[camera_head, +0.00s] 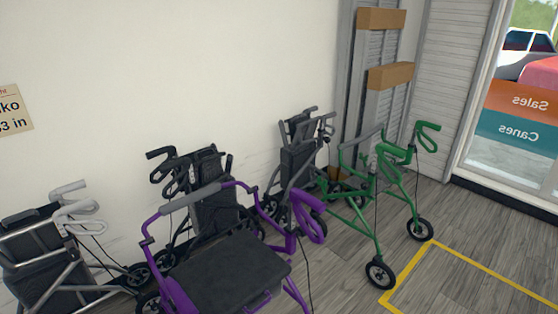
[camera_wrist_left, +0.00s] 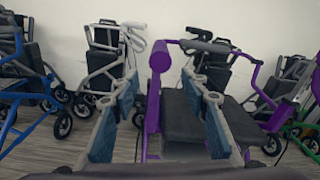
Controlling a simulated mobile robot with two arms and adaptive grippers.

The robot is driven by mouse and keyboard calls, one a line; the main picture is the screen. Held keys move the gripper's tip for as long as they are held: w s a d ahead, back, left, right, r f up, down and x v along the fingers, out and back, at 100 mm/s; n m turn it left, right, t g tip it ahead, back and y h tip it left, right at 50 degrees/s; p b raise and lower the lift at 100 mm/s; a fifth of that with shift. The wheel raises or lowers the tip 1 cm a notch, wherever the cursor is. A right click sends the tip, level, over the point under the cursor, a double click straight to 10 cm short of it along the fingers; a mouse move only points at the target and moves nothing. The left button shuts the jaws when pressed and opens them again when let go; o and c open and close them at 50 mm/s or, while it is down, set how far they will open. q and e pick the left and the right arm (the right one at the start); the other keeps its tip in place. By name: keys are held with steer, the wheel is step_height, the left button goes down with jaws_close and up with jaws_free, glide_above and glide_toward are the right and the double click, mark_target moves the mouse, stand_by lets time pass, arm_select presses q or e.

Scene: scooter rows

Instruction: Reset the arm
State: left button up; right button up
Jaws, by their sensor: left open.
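My left gripper (camera_wrist_left: 162,88) shows in the left wrist view with its two blue-padded fingers spread apart. Nothing is clamped between them. The purple rollator (camera_wrist_left: 153,98) shows its upright handle and frame beyond and between the fingers; how far away it is I cannot tell. In the head view the purple rollator (camera_head: 188,292) stands on the floor at the lower middle, with a dark seat and purple loop grips. Neither gripper shows in the head view.
Folded rollators stand along the white wall: a grey one (camera_head: 72,272), a black one (camera_head: 216,205) and a dark grey one (camera_head: 298,165). A green rollator (camera_head: 365,222) stands open at right. A blue rollator (camera_wrist_left: 18,62) shows in the wrist view. Yellow-taped floor (camera_head: 470,285) at right is clear.

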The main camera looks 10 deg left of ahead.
arm_select(q)
steer(key=s+f+n+g+h, duration=0.2)
steer(key=s+f+g+h, duration=0.3)
steer(key=f, duration=1.1)
steer(key=s+f+n+g+h, duration=0.1)
steer(key=s+f+n+h, duration=0.15)
steer(key=s+f, duration=0.85)
steer(key=s+a+f+n+g+h, duration=0.1)
steer(key=s+f+n+g+h, duration=0.3)
steer(key=s+f+n, duration=1.3)
steer(key=shift+s+a+f+g+h, duration=0.3)
steer(key=shift+s+a+f+h, duration=0.1)
steer(key=shift+s+f+h, duration=0.45)
steer(key=shift+r, duration=0.1)
